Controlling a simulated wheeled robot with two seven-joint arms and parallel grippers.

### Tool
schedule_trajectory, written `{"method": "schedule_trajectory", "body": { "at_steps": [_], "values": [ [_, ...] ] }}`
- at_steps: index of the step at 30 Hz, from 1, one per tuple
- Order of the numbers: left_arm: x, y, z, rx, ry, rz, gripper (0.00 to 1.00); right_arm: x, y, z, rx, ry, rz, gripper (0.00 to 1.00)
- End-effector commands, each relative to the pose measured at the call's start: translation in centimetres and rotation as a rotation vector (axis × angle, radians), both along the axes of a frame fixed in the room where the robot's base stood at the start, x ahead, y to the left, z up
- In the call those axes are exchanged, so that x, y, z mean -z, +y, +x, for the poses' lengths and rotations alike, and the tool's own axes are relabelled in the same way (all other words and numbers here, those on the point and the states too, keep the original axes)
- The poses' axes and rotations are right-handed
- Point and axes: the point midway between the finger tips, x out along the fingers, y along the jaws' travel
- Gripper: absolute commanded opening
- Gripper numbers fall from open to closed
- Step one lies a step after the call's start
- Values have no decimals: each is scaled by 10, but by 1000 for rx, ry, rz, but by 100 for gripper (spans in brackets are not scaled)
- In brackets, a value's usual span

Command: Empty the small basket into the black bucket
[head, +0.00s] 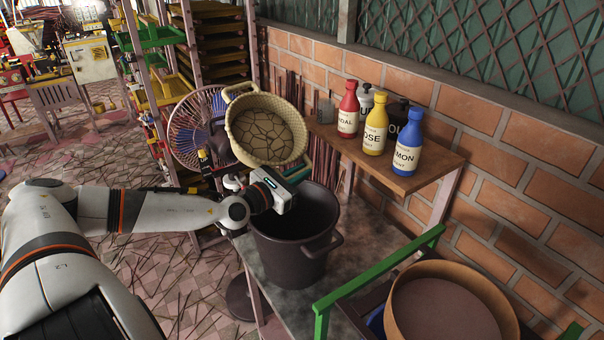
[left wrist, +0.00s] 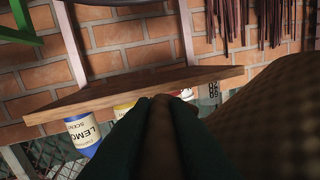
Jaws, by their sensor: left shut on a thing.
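The small woven basket (head: 243,139) is tan with loop handles. It hangs in the air tilted, its mouth facing the head camera, above and a little behind the black bucket. A brown, cracked-looking layer (head: 268,137) shows inside it. My left gripper (head: 290,178) is shut at the basket's lower rim; the exact grip is partly hidden. In the left wrist view, the dark fingers (left wrist: 165,125) are together and the basket's woven side (left wrist: 270,115) fills the right. The black bucket (head: 291,262) stands upright and open on the grey table, below the gripper; its bottom is hidden. My right gripper is out of view.
A wooden shelf (head: 425,180) on the brick wall holds several bottles, among them red (head: 349,108), yellow (head: 376,125) and blue (head: 407,142). A round wooden-rimmed container (head: 400,325) and a green rail (head: 375,285) are at right. A fan (head: 190,128) stands behind.

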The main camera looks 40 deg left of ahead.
Motion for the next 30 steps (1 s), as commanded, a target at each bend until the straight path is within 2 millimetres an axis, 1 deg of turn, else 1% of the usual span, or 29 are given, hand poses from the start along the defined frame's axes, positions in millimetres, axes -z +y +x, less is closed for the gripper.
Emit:
{"method": "schedule_trajectory", "body": {
  "at_steps": [1,12,18,21,24,30],
  "values": [
    [9,3,1,-1,-11,71,0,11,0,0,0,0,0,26],
    [52,21,2,-2,-49,583,0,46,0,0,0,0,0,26],
    [71,29,3,-1,-65,815,0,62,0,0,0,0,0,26],
    [69,34,3,0,-75,942,0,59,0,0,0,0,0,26],
    [70,37,3,0,-82,1032,0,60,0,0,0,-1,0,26],
    [71,39,3,1,-86,1097,0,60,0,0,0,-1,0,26]
  ]
}}
